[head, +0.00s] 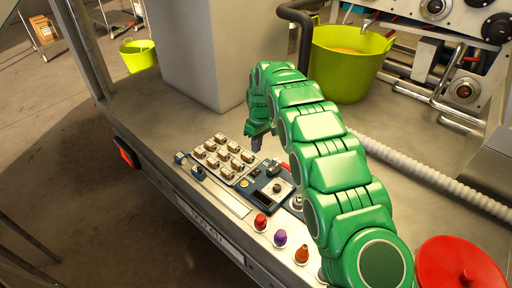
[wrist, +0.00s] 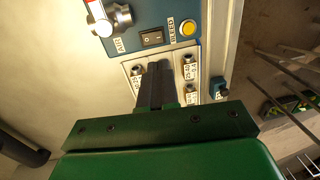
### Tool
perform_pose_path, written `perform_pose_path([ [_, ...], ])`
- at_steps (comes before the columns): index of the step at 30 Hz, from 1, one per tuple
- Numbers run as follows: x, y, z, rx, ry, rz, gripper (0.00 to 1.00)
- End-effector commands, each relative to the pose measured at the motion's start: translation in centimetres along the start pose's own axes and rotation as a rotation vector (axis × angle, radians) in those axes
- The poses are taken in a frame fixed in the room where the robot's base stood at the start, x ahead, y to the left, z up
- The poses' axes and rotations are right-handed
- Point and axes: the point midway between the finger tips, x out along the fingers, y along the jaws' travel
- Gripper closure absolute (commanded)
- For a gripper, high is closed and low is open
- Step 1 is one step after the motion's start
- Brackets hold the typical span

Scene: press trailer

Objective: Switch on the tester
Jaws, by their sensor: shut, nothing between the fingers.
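My gripper (head: 257,146) is shut and empty, pointing down above the control panel on the trailer bed. In the wrist view its dark fingers (wrist: 157,88) are together over a pale plate with several labelled sockets. Just beyond the fingertips is a blue panel (wrist: 216,45) with a black rocker switch (wrist: 152,39), a round yellow button (wrist: 188,27) labelled BLEED, and a silver knob (wrist: 108,20). In the head view the blue panel (head: 258,184) lies right of the socket plate (head: 222,158), partly behind my arm.
Red (head: 260,222), purple (head: 280,238) and orange (head: 302,254) small objects stand along the bed's front edge. A red lidded pot (head: 455,265) is at lower right. A grey block (head: 197,50), a green tub (head: 346,65) and a white hose (head: 430,170) lie behind.

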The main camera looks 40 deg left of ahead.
Motion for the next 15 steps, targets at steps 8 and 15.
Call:
perform_pose_path([
  [8,4.9,-0.2,0.0,0.0,-0.004,-0.004,1.0],
  [15,8.6,-0.1,0.0,-0.001,-0.003,-0.002,1.0],
])
